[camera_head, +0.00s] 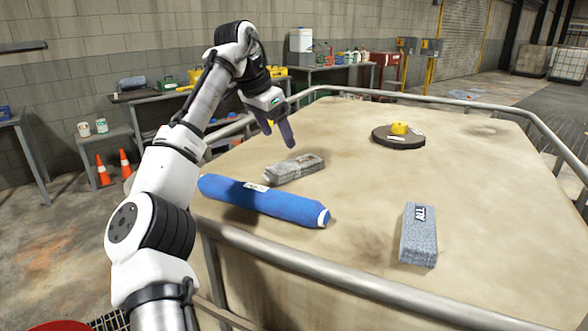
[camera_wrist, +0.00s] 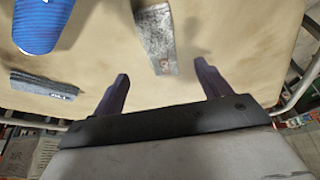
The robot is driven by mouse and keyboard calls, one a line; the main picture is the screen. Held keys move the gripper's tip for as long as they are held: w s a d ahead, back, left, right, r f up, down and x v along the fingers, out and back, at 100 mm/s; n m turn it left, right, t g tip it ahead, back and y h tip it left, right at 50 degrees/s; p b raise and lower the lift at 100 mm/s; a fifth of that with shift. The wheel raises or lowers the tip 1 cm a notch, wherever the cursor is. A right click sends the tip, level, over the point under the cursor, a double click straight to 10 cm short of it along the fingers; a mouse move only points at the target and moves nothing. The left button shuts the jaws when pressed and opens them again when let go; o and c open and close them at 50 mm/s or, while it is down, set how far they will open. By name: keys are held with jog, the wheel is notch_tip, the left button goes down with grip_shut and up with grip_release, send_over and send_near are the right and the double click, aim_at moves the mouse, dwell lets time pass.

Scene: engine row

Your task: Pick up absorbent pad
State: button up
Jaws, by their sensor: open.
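Two grey pad-like things lie on the tan top; I cannot tell for sure which is the absorbent pad. A folded, mottled grey bundle (camera_head: 295,169) lies just below and in front of my gripper (camera_head: 280,138). In the wrist view, a mottled grey piece (camera_wrist: 155,35), which looks like this bundle, lies ahead of the fingers (camera_wrist: 161,72). A blue-grey block with a dark label (camera_head: 418,238) lies farther right, near the front edge. A labelled grey piece in the wrist view (camera_wrist: 45,87) appears to be it. My gripper is open, empty and apart from both.
A blue roll (camera_head: 262,202) lies in front of the bundle, near the front rail; it also shows in the wrist view (camera_wrist: 42,22). A dark disc (camera_head: 385,138) with a yellow cap (camera_head: 399,128) sits farther back. A metal rail (camera_head: 330,272) edges the top. The middle is clear.

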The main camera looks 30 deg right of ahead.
aim_at(290, 165)
jog(key=p+x, duration=0.2)
jog(key=x, duration=0.7)
jog(key=shift+f, duration=0.2)
jog(key=c, duration=1.1)
notch_tip(290, 165, up, 10)
jog(key=shift+f+b, duration=0.15)
jog(key=shift+b, duration=0.2)
jog(key=shift+c, duration=0.3)
